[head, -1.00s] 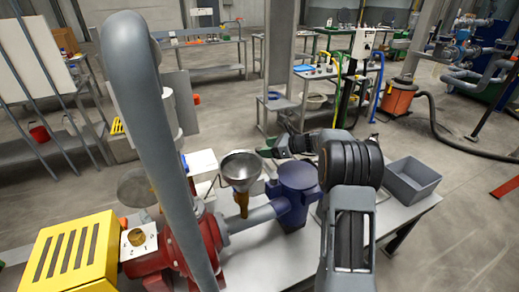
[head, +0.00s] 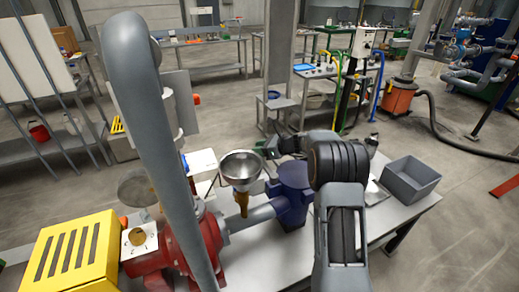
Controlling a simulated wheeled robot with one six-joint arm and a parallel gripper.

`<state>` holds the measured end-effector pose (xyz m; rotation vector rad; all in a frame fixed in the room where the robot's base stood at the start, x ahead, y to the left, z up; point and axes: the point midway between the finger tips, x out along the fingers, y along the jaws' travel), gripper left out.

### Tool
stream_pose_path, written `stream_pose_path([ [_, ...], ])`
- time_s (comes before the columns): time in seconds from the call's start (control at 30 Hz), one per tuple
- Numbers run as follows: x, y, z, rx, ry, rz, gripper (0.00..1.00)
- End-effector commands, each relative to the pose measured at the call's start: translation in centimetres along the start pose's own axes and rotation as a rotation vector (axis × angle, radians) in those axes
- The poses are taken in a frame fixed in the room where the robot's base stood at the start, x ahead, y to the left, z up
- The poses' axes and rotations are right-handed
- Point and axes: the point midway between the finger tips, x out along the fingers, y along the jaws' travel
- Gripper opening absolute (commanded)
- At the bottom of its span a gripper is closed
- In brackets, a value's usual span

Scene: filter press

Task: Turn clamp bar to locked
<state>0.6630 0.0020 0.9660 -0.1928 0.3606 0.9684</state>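I cannot pick out the clamp bar for certain in the head view. A dark blue vessel (head: 293,190) stands on the grey bench, joined by a grey pipe (head: 250,215) to a red pump-like body (head: 195,245). A metal funnel (head: 241,167) with a yellow-brown stem or handle below it is left of the vessel. My arm rises from the lower right. Its thick dark joint is just right of the vessel and covers part of what lies behind. Dark parts of my arm show beyond it, but I cannot make out the fingers of my gripper or what they touch.
A large grey pipe (head: 160,140) rises at left beside a yellow slotted guard (head: 70,258) and a white plate with a brass disc (head: 138,240). A grey open bin (head: 409,182) stands on the bench's right end. Open floor (head: 450,235) lies to the right.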

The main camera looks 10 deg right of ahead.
Motion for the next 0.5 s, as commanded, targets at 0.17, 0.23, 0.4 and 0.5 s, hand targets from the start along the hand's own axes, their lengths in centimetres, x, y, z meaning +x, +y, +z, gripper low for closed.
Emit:
stream_pose_path([
  [0.17,-0.01,0.00,0.01,0.000,0.000,0.000,0.20],
  [0.23,-0.01,0.00,0.00,0.000,0.000,0.000,0.13],
  [0.4,-0.01,0.00,0.00,0.000,0.000,0.000,0.00],
  [0.5,-0.02,0.00,0.00,0.000,0.000,-0.001,0.00],
])
